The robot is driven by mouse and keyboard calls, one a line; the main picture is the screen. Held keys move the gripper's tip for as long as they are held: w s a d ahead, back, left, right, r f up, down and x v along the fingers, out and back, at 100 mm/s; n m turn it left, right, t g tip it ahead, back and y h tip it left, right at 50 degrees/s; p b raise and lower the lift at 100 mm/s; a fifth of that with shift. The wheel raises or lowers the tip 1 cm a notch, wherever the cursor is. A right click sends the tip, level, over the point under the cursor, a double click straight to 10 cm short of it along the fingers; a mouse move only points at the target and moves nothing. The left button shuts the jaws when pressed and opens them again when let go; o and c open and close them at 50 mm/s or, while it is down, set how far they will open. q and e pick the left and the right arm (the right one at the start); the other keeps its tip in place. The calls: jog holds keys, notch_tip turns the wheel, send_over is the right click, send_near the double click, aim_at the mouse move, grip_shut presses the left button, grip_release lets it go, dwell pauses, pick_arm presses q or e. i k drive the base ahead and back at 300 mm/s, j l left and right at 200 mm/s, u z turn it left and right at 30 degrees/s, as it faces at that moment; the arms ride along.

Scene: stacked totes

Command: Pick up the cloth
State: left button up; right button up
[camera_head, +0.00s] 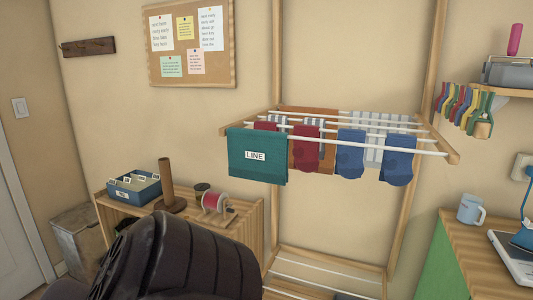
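A teal cloth (257,166) hangs folded over the front left of a wooden drying rack (350,147), with a white label reading "LINE" on it. An orange cloth (327,164) and a pale striped cloth (372,156) hang on bars farther back, partly hidden by socks. I cannot tell from the picture alone which cloth is named, though the teal one is nearest and in full view. Neither of my grippers shows in this view, and nothing is seen touching the cloths.
Red socks (305,157) and blue socks (398,169) hang beside the teal cloth. A low wooden shelf (245,222) with a blue box (134,189) and a red spool (215,203) stands left. A mug (469,209) stands on the right counter. A dark ribbed shape fills the lower left.

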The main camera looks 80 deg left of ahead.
aim_at(262, 155)
jog(key=u, duration=2.55)
jog(key=k+l, duration=0.05)
jog(key=l, duration=0.05)
